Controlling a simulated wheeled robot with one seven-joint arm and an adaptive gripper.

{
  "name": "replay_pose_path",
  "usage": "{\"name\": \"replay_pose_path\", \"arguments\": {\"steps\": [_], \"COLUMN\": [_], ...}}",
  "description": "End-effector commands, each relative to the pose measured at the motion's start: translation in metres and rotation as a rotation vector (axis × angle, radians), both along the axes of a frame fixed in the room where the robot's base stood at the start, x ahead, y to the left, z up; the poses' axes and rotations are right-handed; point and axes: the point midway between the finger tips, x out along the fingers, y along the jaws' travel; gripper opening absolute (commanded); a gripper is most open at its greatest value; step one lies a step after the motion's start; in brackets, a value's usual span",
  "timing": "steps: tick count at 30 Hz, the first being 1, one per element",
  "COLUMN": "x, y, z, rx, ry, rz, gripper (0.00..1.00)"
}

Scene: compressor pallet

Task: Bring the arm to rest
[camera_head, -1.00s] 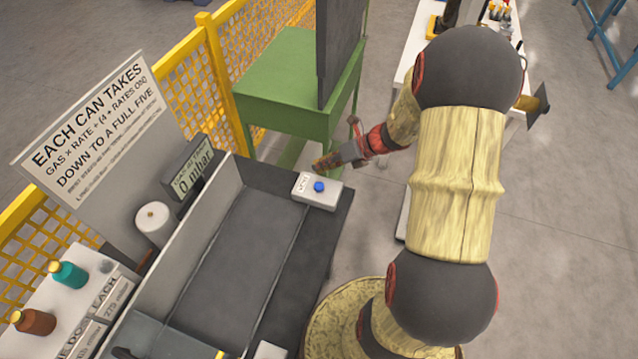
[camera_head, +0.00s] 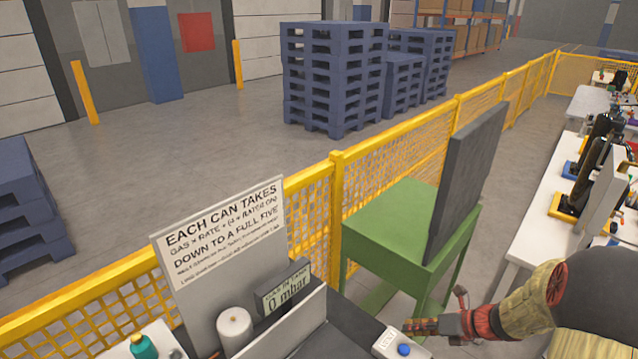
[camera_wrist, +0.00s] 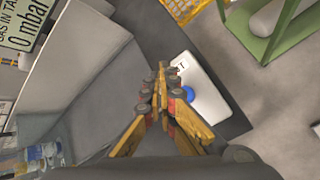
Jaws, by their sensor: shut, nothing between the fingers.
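My gripper (camera_wrist: 161,85) is shut and empty in the wrist view, its yellow fingers together. Behind it in that view is a white box with a blue button (camera_wrist: 205,100). In the head view my gripper (camera_head: 414,327) is low at the right of centre, close to the same button box (camera_head: 388,345). I cannot tell whether it touches the box. My arm enters from the lower right corner.
A green stand (camera_head: 385,222) with a dark upright panel (camera_head: 468,180) is just behind my gripper. A sign (camera_head: 222,228) and a 0 mbar display (camera_head: 287,291) stand left. Yellow fencing (camera_head: 337,215) runs behind. A white bench (camera_head: 540,215) is at right.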

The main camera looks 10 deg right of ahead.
Motion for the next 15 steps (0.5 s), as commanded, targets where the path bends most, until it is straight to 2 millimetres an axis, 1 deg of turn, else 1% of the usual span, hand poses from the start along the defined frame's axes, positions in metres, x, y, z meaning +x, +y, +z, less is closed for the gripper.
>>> {"name": "replay_pose_path", "arguments": {"steps": [2, 4, 5, 6, 8, 9, 11, 12, 14, 15], "x": [0.000, -0.004, -0.010, -0.022, -0.043, -0.057, -0.077, -0.089, -0.107, -0.119], "y": [0.000, 0.001, 0.004, 0.010, 0.018, 0.021, 0.028, 0.033, 0.043, 0.050], "z": [0.000, -0.002, -0.005, -0.012, -0.016, -0.013, -0.003, 0.007, 0.026, 0.041], "rx": [-0.031, -0.087, -0.119, -0.162, -0.238, -0.299, -0.396, -0.466, -0.574, -0.648], "ry": [-0.029, -0.071, -0.090, -0.111, -0.153, -0.192, -0.257, -0.306, -0.385, -0.439], "rz": [0.041, 0.128, 0.188, 0.283, 0.454, 0.578, 0.784, 0.934, 1.180, 1.352], "gripper": [0.00, 0.00, 0.00, 0.00, 0.00, 0.00, 0.00, 0.00, 0.00, 0.00]}}
